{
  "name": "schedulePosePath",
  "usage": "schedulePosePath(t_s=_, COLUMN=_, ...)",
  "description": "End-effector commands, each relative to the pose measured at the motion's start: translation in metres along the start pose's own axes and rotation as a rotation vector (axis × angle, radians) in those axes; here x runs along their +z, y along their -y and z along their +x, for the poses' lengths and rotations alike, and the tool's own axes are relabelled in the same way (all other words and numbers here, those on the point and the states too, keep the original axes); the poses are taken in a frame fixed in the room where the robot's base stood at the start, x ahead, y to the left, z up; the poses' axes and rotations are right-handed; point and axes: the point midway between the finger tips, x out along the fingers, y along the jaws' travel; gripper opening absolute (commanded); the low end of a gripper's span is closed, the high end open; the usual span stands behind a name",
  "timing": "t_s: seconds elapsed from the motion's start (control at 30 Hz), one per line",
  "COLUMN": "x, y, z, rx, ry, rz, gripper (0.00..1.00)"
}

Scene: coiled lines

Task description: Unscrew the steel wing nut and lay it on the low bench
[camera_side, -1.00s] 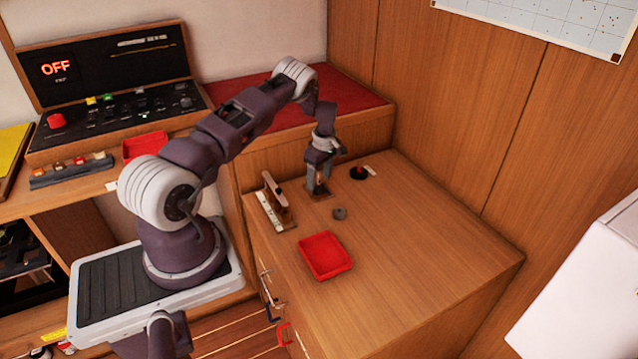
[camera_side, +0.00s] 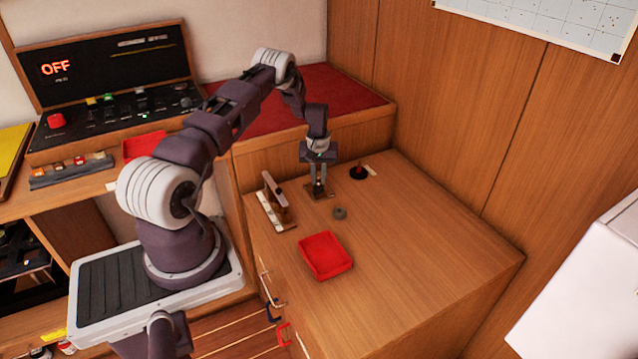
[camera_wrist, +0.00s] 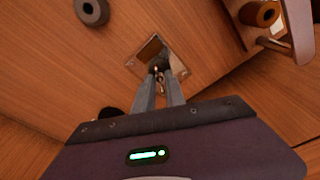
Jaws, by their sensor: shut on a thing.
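A small mounting plate (camera_wrist: 148,52) with a dark post lies on the wooden bench top (camera_side: 410,240). My gripper (camera_side: 318,191) points down over this plate. In the wrist view, the fingertips (camera_wrist: 159,80) are closed on the small steel wing nut (camera_wrist: 158,76) at the post. The fingers hide much of the nut, and I cannot tell whether it is still on the thread.
A grey ring (camera_side: 340,213) lies in front of the plate, with an empty red tray (camera_side: 326,256) nearer. A wooden stand (camera_side: 277,205) is close on the left. A black disc with a red knob (camera_side: 359,173) sits behind right. The bench's right side is clear.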

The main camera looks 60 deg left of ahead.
Motion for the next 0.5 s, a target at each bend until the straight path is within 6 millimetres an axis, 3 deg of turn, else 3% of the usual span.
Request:
schedulePosePath(t_s=0.1, x=0.0006, y=-0.001, z=0.0001, rx=-0.013, ry=0.0, rz=-0.084, gripper=0.0)
schedulePosePath(t_s=0.3, x=-0.0003, y=-0.0027, z=0.0009, rx=-0.108, ry=-0.003, rz=-0.857, gripper=0.0)
schedulePosePath(t_s=0.5, x=-0.001, y=-0.0016, z=-0.0022, rx=-0.109, ry=0.001, rz=-0.894, gripper=0.0)
